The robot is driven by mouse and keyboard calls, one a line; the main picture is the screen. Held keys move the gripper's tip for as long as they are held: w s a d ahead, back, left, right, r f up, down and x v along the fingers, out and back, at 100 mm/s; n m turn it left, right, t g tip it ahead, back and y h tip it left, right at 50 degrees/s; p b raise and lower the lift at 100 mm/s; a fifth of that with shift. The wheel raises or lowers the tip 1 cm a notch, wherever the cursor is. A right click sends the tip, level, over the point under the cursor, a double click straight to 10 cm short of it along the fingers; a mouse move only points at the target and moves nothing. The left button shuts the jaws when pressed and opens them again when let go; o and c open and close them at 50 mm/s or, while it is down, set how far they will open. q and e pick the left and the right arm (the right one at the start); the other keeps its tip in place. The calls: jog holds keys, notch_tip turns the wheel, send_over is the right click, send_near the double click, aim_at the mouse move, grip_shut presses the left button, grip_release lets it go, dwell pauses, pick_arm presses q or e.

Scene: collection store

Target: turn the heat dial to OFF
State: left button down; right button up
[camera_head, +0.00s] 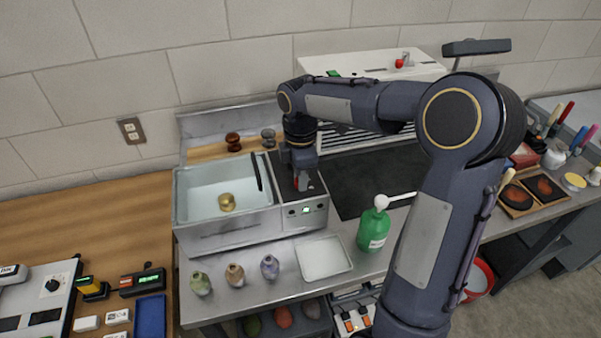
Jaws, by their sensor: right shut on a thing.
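The heating unit (225,245) is a pale metal box with a white open basin at its left and a dark top panel at its right. My right gripper (302,184) reaches down from above onto that dark panel. The unit's front panel has a small lit green display (306,210). My left gripper is not in view.
A brass object (226,202) sits in the basin. Small vases (235,275), a white tray (324,259) and a green bottle (374,228) stand in front of the unit. A dark mat (350,178) lies to its right. My right arm covers much of the right side.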

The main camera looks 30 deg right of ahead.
dwell(0.5)
jog(key=o, duration=1)
jog(key=shift+r, duration=0.1)
notch_tip(320, 180, up, 7)
jog(key=shift+r, duration=0.35)
